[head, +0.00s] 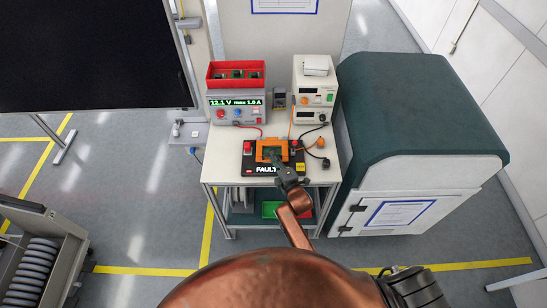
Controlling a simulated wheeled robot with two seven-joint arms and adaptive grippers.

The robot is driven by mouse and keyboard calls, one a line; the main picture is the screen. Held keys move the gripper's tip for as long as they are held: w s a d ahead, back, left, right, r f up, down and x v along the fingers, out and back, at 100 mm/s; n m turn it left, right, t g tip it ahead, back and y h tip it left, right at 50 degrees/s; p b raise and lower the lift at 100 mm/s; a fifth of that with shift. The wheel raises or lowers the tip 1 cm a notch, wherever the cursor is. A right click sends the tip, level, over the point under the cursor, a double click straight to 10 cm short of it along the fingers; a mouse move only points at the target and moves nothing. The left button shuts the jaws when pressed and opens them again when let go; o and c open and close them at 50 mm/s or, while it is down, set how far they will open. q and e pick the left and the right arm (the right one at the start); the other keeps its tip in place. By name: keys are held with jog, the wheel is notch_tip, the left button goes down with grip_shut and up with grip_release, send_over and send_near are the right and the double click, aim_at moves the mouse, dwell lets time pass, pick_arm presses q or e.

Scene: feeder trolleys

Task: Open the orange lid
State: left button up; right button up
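The orange lid (260,147) is on a black test fixture marked FAULT (248,168) on the white bench. It looks like a frame with a green area showing inside it. Whether it is flat or tilted I cannot tell. My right gripper (274,160) reaches in from the front, its dark fingers over the front part of the lid, hiding some of it. Whether the fingers touch the lid, and whether they are open or shut, is too small to tell. My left gripper is not in view.
The bench (222,167) also carries a power supply (236,112) with a red bin (236,76) on top, and a white instrument stack (315,92). Cables lie right of the fixture. A large green-topped cabinet (420,100) stands close on the right.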

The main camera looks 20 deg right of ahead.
jog(key=shift+w, duration=0.3)
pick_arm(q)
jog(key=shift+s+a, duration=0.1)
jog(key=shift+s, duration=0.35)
pick_arm(e)
jog(key=shift+c, duration=0.6)
grip_shut()
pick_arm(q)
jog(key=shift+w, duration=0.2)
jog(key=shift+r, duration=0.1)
